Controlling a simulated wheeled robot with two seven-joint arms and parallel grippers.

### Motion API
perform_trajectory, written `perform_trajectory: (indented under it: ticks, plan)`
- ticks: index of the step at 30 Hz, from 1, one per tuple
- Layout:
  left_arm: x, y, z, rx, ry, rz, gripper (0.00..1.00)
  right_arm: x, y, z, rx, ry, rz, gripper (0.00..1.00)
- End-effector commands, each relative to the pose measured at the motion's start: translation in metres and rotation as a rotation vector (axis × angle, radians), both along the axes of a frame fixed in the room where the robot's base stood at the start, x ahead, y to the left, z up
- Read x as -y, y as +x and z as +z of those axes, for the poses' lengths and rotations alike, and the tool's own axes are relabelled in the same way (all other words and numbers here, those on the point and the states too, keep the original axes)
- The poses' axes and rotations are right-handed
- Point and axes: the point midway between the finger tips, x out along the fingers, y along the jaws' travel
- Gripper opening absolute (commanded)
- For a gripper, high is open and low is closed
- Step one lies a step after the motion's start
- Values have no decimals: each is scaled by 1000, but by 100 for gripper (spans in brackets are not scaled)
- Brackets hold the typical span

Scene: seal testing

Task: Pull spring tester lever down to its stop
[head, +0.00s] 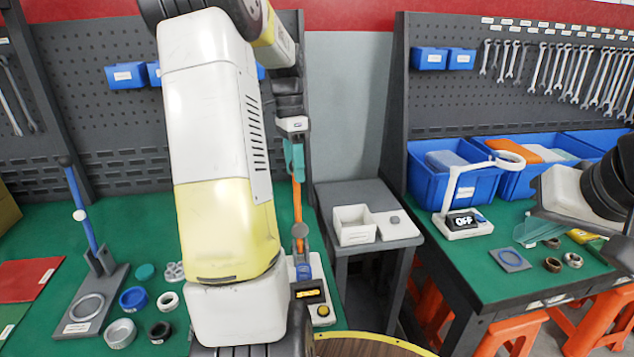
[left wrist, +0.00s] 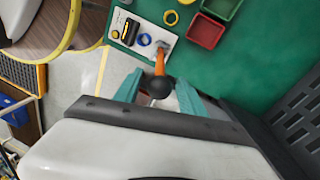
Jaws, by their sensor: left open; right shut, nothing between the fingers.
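The spring tester (head: 309,290) stands on the green bench in the head view, partly hidden by my left arm. Its orange lever (head: 297,203) stands roughly upright. In the left wrist view the tester's white base (left wrist: 136,42) is at the top, and the orange lever (left wrist: 160,63) ends in a dark round knob (left wrist: 159,88). My left gripper (head: 293,158) is at the lever's upper end, with its teal fingers open on either side of the knob. I cannot tell whether either finger touches it. My right gripper (head: 535,232) is shut and empty above the right bench.
A spring tester-like stand with a blue lever (head: 82,213) is at the left, near several loose rings. A small grey table with a white box (head: 353,225) stands between the benches. On the right bench are blue bins (head: 447,183) and a lamp-like device (head: 463,223).

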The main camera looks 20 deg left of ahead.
Motion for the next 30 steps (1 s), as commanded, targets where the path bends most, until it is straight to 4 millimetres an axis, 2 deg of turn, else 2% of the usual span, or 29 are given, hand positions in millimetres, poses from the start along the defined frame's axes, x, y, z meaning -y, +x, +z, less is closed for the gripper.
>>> perform_trajectory:
  ticks: [3, 9, 20, 23, 28, 30]
  plan:
    - [3, -3, -21, -3, 0, 0, 48, 0, 0, 0, 0, 0, 0, 0]
    - [6, -6, -46, -1, 1, -1, 48, 0, 0, 0, 0, 0, 0, 0]
    - [6, -7, -53, 1, 1, 0, 48, 0, 0, 0, 0, 0, 0, 0]
    - [6, -7, -53, 1, 1, 0, 32, 0, 0, 0, 0, 0, 0, 0]
    - [6, -7, -53, 1, 1, 0, 0, 0, 0, 0, 0, 0, 0, 0]
    - [6, -7, -53, 1, 1, 0, 0, 0, 0, 0, 0, 0, 0, 0]
